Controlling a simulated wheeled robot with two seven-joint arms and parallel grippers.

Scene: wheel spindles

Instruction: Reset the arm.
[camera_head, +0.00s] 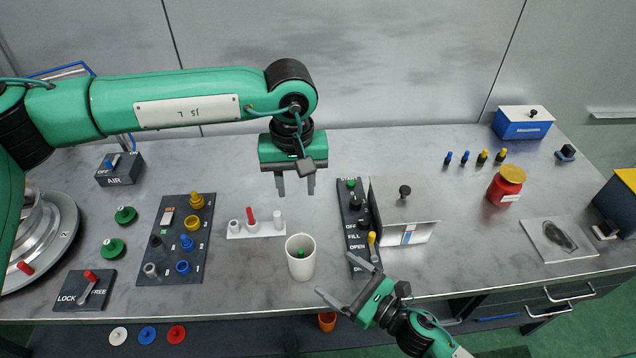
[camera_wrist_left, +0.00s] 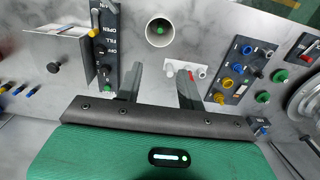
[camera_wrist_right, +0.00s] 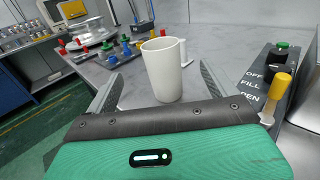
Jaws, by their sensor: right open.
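My left gripper (camera_head: 295,190) hangs over the back middle of the bench, near a white rack with a red peg (camera_head: 251,217). Its two fingers point down, apart and empty; they also show in the left wrist view (camera_wrist_left: 158,80). My right gripper (camera_head: 348,277) is at the front edge of the bench, open and empty. A white cup (camera_head: 300,268) with something green inside stands upright just beyond it. In the right wrist view the cup (camera_wrist_right: 165,75) stands ahead, between the open fingers, and I cannot tell any contact.
A black FILL/OPEN switch panel (camera_head: 357,240) and a metal box (camera_head: 408,228) stand right of the cup. A dark panel with coloured knobs (camera_head: 160,262) lies left. A red jar (camera_head: 505,187) and several small bottles stand right. Bench is bare between box and jar.

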